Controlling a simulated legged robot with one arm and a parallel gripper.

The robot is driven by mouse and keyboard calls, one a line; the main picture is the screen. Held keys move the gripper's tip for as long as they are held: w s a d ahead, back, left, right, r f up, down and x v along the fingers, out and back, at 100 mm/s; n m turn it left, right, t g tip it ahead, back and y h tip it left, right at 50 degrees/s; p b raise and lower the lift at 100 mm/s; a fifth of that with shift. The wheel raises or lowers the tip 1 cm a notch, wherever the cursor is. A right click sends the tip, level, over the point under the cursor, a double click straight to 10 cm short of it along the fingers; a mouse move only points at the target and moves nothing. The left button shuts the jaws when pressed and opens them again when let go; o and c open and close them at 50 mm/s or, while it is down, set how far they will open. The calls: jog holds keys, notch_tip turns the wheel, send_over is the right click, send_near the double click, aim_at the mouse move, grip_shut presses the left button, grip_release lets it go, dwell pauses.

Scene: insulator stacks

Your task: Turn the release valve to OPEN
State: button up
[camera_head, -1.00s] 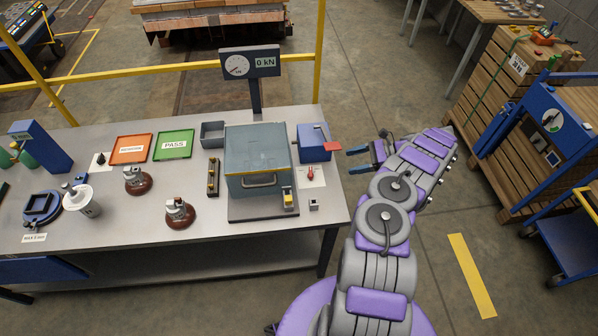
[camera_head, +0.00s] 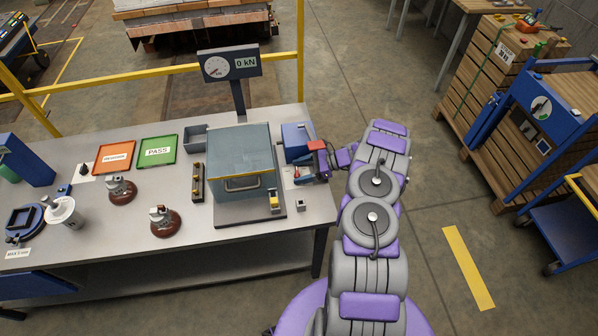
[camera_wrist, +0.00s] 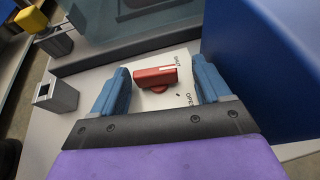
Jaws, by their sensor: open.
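The release valve's red handle (camera_wrist: 156,77) sits on a white label plate (camera_wrist: 177,95) in the wrist view. The label shows SHUT at the upper right and OPEN at the lower right. The handle lies across the picture, near the SHUT end. My gripper (camera_wrist: 162,85) is open, with one blue finger on each side of the handle. A gap shows between the handle and each finger. In the head view my gripper (camera_head: 306,172) is over the right end of the table and largely hides the valve.
A blue box (camera_head: 296,140) with a red part stands just behind my gripper. The grey press chamber (camera_head: 240,160) is to its left. A small grey block (camera_head: 301,204) is near the table's front edge. The gauge (camera_head: 230,65) reads 0 kN.

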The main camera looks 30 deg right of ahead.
jog(key=shift+w+a, duration=0.1)
jog(key=shift+a, duration=1.1)
jog(key=shift+c, duration=0.3)
jog(key=shift+d, duration=0.65)
jog(key=c, duration=0.8)
jog(key=shift+a, duration=0.15)
jog(key=shift+c, duration=0.7)
jog(key=shift+w+a+r, duration=0.1)
jog(key=shift+a+r, duration=0.05)
jog(key=o, duration=1)
jog(key=shift+a, duration=0.15)
